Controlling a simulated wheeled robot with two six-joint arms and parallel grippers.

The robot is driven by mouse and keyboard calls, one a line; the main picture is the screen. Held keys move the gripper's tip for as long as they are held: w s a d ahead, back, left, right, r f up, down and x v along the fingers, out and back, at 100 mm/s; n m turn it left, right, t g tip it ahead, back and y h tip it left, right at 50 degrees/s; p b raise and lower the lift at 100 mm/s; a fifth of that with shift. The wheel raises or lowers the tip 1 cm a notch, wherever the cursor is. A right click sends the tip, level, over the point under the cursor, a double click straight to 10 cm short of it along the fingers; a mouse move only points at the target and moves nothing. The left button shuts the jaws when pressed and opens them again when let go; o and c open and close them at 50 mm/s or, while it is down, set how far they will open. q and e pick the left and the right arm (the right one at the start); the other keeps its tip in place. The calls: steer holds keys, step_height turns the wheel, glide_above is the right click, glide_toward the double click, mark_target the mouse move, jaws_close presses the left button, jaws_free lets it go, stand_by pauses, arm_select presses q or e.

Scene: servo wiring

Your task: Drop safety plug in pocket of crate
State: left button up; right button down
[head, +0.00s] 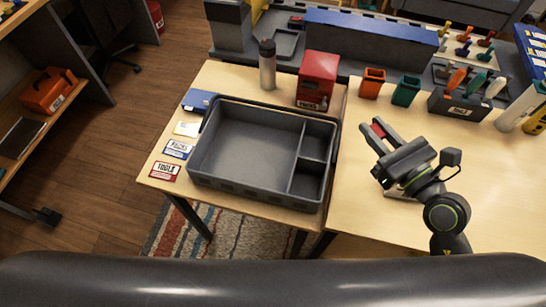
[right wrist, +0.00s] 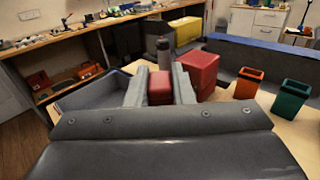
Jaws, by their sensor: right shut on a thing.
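The safety plug, a small red block (head: 379,131), is held between the fingers of my right gripper (head: 374,131). The plug also shows between the two fingers in the right wrist view (right wrist: 160,88). The grey crate (head: 250,190) lies on the left table, with one large compartment and two small pockets on its right side. The upper pocket (head: 317,141) and lower pocket (head: 307,180) look empty. My right gripper is above the right table, to the right of the crate and apart from it. My left gripper is not in view.
A red box (head: 318,80) and a grey bottle (head: 267,64) stand behind the crate. Orange (head: 371,83) and teal (head: 406,90) cups stand behind my right gripper. Labelled cards (head: 165,171) lie left of the crate. The right table's front is clear.

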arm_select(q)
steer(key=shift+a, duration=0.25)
arm_select(e)
steer(key=shift+w, duration=0.1)
steer(key=w+a+f+b, duration=0.3)
steer(key=w+a+f, duration=0.3)
steer(key=w, duration=0.5)
arm_select(q)
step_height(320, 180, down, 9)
steer(key=b, duration=0.6)
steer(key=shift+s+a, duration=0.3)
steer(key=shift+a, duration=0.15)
arm_select(e)
steer(key=f, duration=0.5)
steer(key=shift+a+f, duration=0.2)
steer(key=shift+f, duration=0.2)
steer(key=c, duration=1.2)
jaws_free()
steer(key=shift+o, duration=0.2)
